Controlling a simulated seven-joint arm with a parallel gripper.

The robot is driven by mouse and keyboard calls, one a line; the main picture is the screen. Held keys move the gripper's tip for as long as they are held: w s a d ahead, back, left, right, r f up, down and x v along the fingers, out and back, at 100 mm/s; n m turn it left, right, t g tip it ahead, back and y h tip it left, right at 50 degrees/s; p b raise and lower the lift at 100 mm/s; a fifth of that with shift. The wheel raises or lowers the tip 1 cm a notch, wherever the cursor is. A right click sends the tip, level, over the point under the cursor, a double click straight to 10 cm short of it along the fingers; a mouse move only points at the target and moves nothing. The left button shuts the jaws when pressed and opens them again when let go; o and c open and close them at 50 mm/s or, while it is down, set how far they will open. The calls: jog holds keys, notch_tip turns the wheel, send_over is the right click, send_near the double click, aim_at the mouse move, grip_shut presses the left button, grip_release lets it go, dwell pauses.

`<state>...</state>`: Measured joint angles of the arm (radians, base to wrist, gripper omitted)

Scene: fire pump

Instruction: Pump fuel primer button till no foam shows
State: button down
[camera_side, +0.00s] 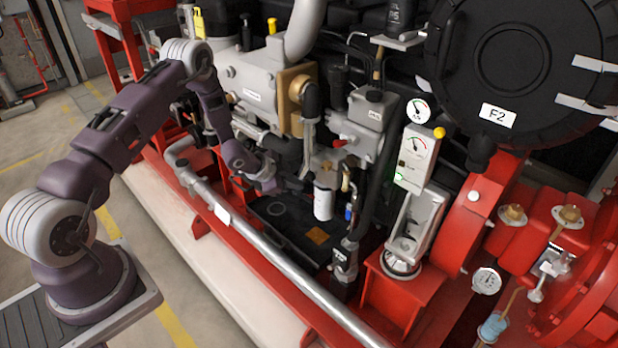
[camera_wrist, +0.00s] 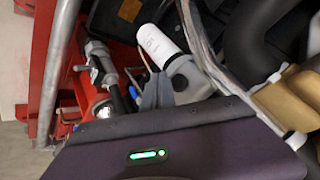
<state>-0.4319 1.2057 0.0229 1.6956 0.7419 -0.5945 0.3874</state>
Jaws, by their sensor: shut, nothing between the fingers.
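My gripper (camera_side: 298,183) is among the engine parts, left of a white filter cylinder (camera_side: 323,197). In the wrist view, my gripper's grey fingers (camera_wrist: 157,84) are together and empty, beside the filter's pale grey head (camera_wrist: 190,77). The white filter (camera_wrist: 160,46) shows just beyond them. I cannot tell whether the fingertips touch the head. I cannot make out the primer button; it may be hidden by the fingers or too small. No foam can be made out in either view.
A silver rail pipe (camera_side: 265,255) runs along the red frame in front. A black hose (camera_side: 372,190) stands right of the filter. A gauge box (camera_side: 415,160) is further right. A light-blue cup (camera_side: 492,328) is at lower right; its contents are unclear.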

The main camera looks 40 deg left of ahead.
jog(key=shift+s, duration=1.95)
dwell(1.1)
jog(key=s, duration=0.4)
jog(key=shift+w, duration=0.1)
jog(key=w, duration=0.8)
jog(key=shift+w, duration=0.4)
dwell(1.8)
jog(key=shift+w, duration=0.4)
